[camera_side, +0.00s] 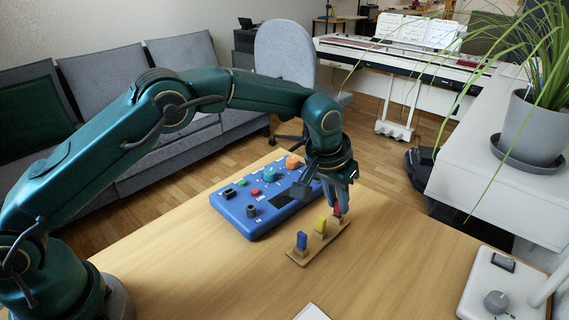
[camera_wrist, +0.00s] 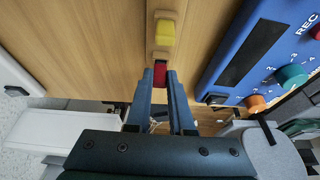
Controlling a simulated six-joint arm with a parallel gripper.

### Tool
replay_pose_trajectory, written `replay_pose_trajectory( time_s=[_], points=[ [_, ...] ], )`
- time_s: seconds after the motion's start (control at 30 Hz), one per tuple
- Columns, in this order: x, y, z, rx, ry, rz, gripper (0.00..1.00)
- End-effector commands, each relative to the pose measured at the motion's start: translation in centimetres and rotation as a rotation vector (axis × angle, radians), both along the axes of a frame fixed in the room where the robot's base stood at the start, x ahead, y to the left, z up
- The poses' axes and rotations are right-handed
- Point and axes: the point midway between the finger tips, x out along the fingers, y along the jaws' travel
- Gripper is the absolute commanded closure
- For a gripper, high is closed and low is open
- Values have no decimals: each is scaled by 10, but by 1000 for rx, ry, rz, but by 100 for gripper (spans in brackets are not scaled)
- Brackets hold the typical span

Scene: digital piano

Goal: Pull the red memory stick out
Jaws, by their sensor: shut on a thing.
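The red memory stick (camera_wrist: 160,72) stands at the far end of a small wooden holder (camera_side: 318,244). In the wrist view it shows between the tips of my gripper (camera_wrist: 160,84). My gripper (camera_side: 338,206) is shut on it in the side view, pointing down, and mostly hides it. I cannot tell whether the stick's lower end sits in the holder. A yellow stick (camera_side: 320,225) stands in the middle of the holder, and a blue stick (camera_side: 301,241) stands at the near end.
A blue control box (camera_side: 262,200) with knobs and buttons lies just left of the holder. A white device (camera_side: 503,288) with a dark knob sits at the table's right edge. The wooden table (camera_side: 400,262) is bare between the holder and that device.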

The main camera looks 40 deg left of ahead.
Motion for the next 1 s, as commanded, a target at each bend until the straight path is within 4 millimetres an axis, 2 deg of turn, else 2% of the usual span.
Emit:
replay_pose_trajectory(
  time_s=[1.0],
  points=[
    [0, 0, 15, -1, -2, 0, 100]
  ],
)
